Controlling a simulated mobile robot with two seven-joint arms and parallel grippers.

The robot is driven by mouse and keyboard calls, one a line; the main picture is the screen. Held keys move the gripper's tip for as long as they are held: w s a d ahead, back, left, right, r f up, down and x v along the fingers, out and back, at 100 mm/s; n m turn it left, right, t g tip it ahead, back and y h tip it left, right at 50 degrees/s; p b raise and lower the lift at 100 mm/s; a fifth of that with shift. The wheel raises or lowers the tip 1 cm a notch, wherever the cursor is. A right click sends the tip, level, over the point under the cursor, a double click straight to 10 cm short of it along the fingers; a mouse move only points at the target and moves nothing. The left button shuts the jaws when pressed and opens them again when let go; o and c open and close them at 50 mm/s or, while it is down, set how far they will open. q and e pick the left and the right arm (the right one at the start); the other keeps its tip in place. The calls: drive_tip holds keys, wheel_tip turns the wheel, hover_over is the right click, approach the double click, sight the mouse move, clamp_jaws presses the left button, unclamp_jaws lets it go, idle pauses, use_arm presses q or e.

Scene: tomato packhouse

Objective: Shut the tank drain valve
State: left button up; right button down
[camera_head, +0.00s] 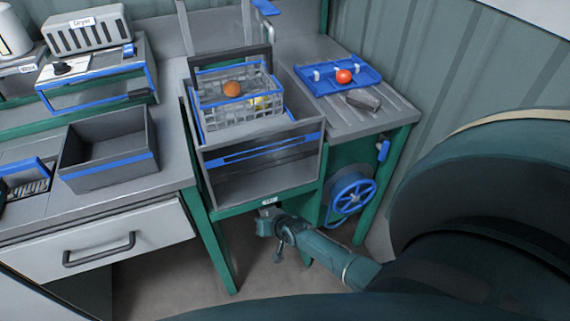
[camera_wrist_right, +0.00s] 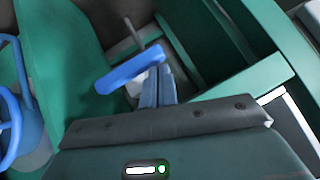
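The tank (camera_head: 255,165) is a grey open-topped box with a blue stripe, set in a green frame in the middle of the head view. In the right wrist view the drain valve has a blue lever (camera_wrist_right: 128,70), slanted, with a thin grey rod beyond it. My right gripper (camera_head: 268,224) is under the tank's front edge, just below a small white label. In the right wrist view its fingers (camera_wrist_right: 158,86) are close together beside the lever's right part; I see nothing between them. Whether they touch the lever is unclear. The valve is mostly hidden in the head view. My left gripper is out of view.
A basket (camera_head: 237,114) with fruit sits in the tank. A blue handwheel (camera_head: 352,196) is right of my right gripper. Green frame legs (camera_head: 214,245) stand close on the left. A drawer (camera_head: 100,240) and an empty grey bin (camera_head: 108,150) are further left.

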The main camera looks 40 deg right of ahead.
drive_tip(key=shift+a, duration=0.15)
use_arm(q)
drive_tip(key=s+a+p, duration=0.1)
drive_tip(key=p, duration=0.2)
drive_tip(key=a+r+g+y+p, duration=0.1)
drive_tip(key=p, duration=0.3)
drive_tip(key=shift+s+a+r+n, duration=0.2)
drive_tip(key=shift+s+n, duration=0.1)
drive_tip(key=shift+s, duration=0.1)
use_arm(e)
drive_tip(key=s+a+r, duration=0.1)
drive_tip(key=s+r, duration=0.5)
drive_tip(key=r, duration=0.5)
drive_tip(key=shift+s+a, duration=0.35)
drive_tip(key=shift+s, duration=0.05)
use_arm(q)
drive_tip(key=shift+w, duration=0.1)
